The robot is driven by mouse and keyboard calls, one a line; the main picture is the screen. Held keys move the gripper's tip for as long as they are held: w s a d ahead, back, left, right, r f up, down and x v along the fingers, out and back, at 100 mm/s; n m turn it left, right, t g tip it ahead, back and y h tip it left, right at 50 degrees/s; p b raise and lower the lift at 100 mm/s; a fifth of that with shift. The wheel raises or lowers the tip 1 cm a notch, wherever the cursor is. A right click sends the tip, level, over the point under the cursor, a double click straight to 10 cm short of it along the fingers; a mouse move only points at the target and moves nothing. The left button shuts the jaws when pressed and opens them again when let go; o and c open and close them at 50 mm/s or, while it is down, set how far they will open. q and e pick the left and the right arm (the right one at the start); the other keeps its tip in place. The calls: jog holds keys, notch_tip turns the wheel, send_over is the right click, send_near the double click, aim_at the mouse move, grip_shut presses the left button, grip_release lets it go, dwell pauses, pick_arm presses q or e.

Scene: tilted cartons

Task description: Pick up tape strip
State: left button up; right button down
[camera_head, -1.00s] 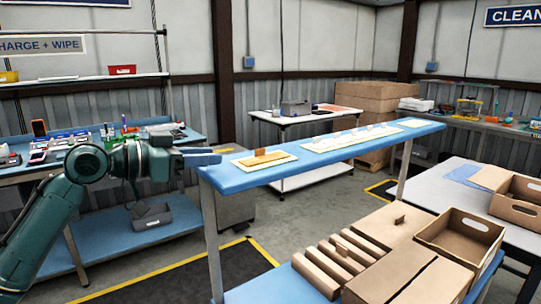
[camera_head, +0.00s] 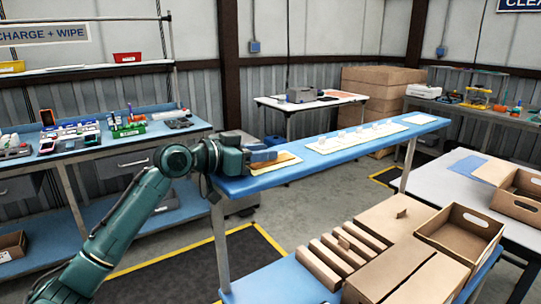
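A cream pad (camera_head: 268,174) lies on the near left end of the raised blue shelf (camera_head: 330,168). A tan piece (camera_head: 287,158), which looks like the tape strip, shows on this pad beside my gripper, partly hidden by it. My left gripper (camera_head: 265,155) reaches in from the left with its fingers over the pad, right at the tan piece. The view does not show whether the fingers are apart or closed, or whether they touch it. My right gripper is not in view.
A longer cream pad (camera_head: 345,140) with several small white tabs lies further along the shelf. Below are several narrow brown cartons (camera_head: 325,264), larger flat cartons (camera_head: 395,278) and an open carton (camera_head: 462,236). A workbench (camera_head: 130,150) with small items stands at the left.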

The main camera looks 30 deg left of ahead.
pick_arm(q)
grip_shut()
dwell(0.4)
